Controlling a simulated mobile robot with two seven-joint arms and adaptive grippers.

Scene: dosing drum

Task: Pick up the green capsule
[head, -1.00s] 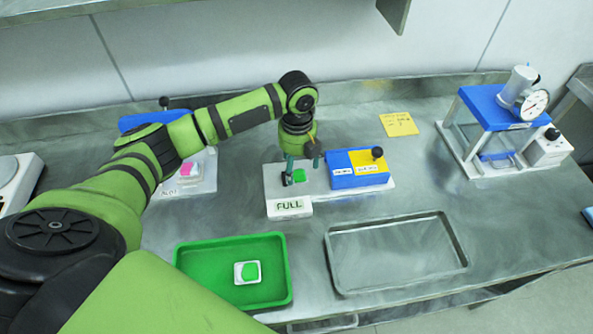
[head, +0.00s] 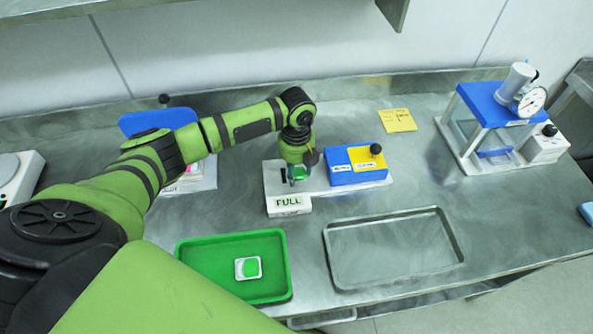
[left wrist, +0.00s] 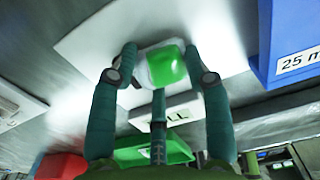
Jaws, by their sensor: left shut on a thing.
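A green capsule in a white, clear-edged body shows in the left wrist view (left wrist: 166,66), between the teal fingers of my left gripper (left wrist: 163,75). The gripper is shut on it. In the head view my left gripper (head: 298,175) points down over the white plate (head: 272,180) behind the FULL label (head: 289,202), and its fingers mostly hide the capsule. I cannot tell whether the capsule is clear of the plate. Another green capsule (head: 249,268) on a white base lies in the green tray (head: 233,291). My right gripper is not in view.
A blue and yellow block (head: 355,179) with a black knob stands right beside the gripper. An empty metal tray (head: 393,280) lies at front right. A blue-topped stand with a dial gauge (head: 532,101) is at far right. A yellow note (head: 398,120) lies behind.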

